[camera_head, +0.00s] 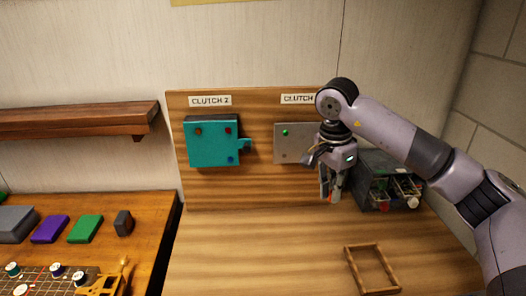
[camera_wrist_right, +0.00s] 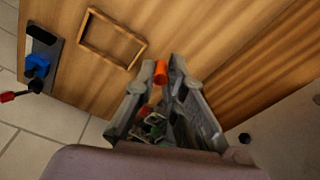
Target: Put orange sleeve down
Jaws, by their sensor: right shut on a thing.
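The orange sleeve (camera_wrist_right: 160,72) is a small orange cylinder between the fingertips of my right gripper (camera_wrist_right: 158,80) in the right wrist view. My right gripper is shut on it. In the head view my right gripper (camera_head: 331,194) points down, in front of the wooden backboard and above the wooden bench; the sleeve is mostly hidden there. A small rectangular wooden frame (camera_head: 347,264) lies on the bench at the lower right, apart from the gripper; it also shows in the right wrist view (camera_wrist_right: 84,28). My left gripper is not in view.
A teal box (camera_head: 210,150) and a grey panel (camera_head: 287,150) are on the backboard (camera_head: 250,190). A dark bin (camera_head: 371,190) with small parts stands just right of the gripper. A side table (camera_head: 140,240) holds colored blocks. The middle bench surface (camera_head: 260,260) is clear.

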